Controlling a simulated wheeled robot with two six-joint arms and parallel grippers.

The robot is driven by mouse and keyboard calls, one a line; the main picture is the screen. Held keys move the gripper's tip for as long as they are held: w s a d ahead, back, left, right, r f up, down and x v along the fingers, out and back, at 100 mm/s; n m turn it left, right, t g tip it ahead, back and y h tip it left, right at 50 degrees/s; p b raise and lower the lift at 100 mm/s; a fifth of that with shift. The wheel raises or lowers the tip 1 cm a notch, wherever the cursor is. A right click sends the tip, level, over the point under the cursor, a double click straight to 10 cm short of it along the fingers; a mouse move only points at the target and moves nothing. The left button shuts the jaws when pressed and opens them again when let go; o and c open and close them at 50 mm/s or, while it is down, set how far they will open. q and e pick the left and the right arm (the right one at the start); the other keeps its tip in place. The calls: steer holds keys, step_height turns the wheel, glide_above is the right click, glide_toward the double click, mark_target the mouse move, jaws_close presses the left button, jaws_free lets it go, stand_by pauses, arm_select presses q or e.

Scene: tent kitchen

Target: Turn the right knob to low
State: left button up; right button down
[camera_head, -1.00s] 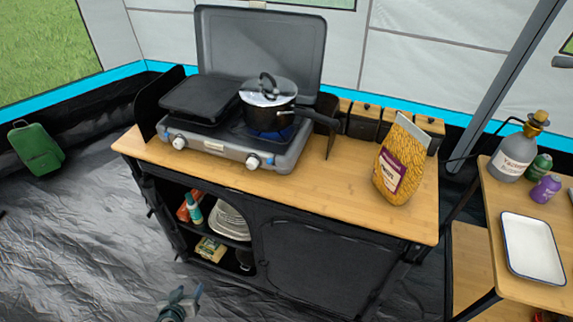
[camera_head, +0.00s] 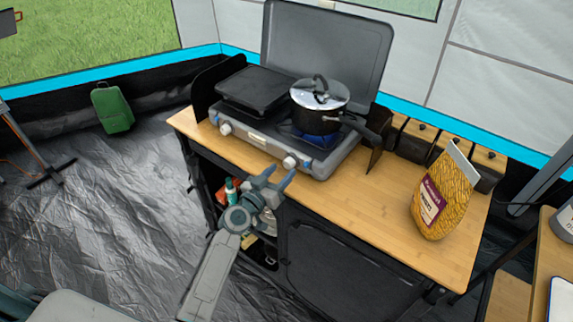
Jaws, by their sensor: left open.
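The right knob (camera_head: 290,161) is a white-faced dial on the front of the grey camping stove (camera_head: 262,139), below the burner. Its marking is too small to read. A blue flame (camera_head: 318,140) shows under the lidded black pot (camera_head: 318,107) on the right burner. My left gripper (camera_head: 278,177) is open and empty. In the picture its fingertips are just below and left of the right knob, and they appear apart from it. The left knob (camera_head: 225,128) is on the same front panel. My right gripper is not in view.
The stove stands on a wooden counter (camera_head: 380,215) with a yellow pasta bag (camera_head: 444,196) at the right. A black griddle (camera_head: 252,90) is on the stove's left side. Shelves with goods lie below, partly hidden by my left arm.

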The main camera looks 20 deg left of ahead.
mark_target(287, 166)
arm_select(q)
steer(key=shift+x, duration=1.55)
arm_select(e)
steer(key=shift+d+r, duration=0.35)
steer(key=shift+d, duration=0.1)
arm_select(q)
steer(key=shift+c, duration=0.2)
steer(key=c, duration=0.9)
steer(key=shift+c, duration=0.2)
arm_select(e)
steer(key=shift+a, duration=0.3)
